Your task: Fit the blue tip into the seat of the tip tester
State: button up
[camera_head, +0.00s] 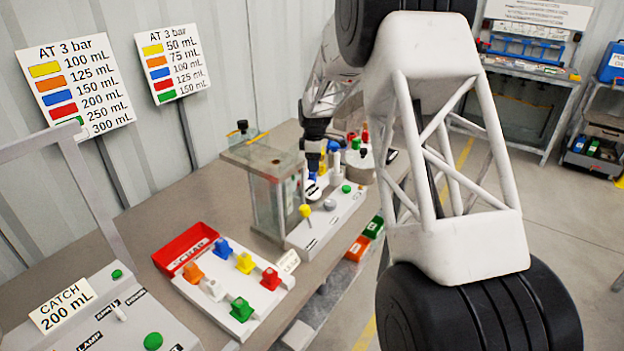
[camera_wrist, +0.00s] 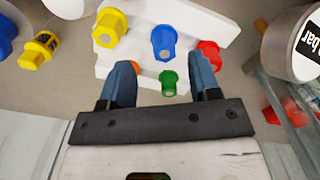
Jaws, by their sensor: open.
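In the wrist view a blue tip (camera_wrist: 164,42) stands on a white holder (camera_wrist: 118,72), beyond my gripper (camera_wrist: 160,82). My gripper is open, with no tip clasped between its dark blue fingers. A green tip (camera_wrist: 174,80) shows between the fingers and lies nearer than the blue one. In the head view my gripper (camera_head: 313,167) is low over the bench, by the grey tester (camera_head: 322,222) with its glass tank. Another blue tip (camera_head: 222,247) stands on the front white rack (camera_head: 257,318). The tester's seat cannot be made out.
A yellow tip (camera_wrist: 110,27) and a red tip (camera_wrist: 207,55) flank the blue one; an orange piece (camera_wrist: 133,65) is partly hidden by the left finger. A red scrap tray (camera_head: 186,246) lies behind the front rack.

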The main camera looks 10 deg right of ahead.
aim_at(313, 174)
jog(key=shift+s+a+f, duration=0.1)
jog(key=shift+f, duration=1.2)
jog(key=shift+s+a+f, duration=0.1)
jog(key=shift+f, duration=1.15)
jog(key=c, duration=1)
jog(key=shift+r, duration=0.1)
jog(key=shift+r, duration=4.95)
jog(key=s+a+r, duration=0.4)
jog(key=s+r, duration=0.2)
jog(key=s+a+r, duration=0.4)
jog(key=s+r, duration=0.3)
jog(key=s+a+r, duration=0.5)
jog(key=s+r, duration=0.1)
jog(key=r, duration=0.1)
jog(key=shift+s, duration=0.2)
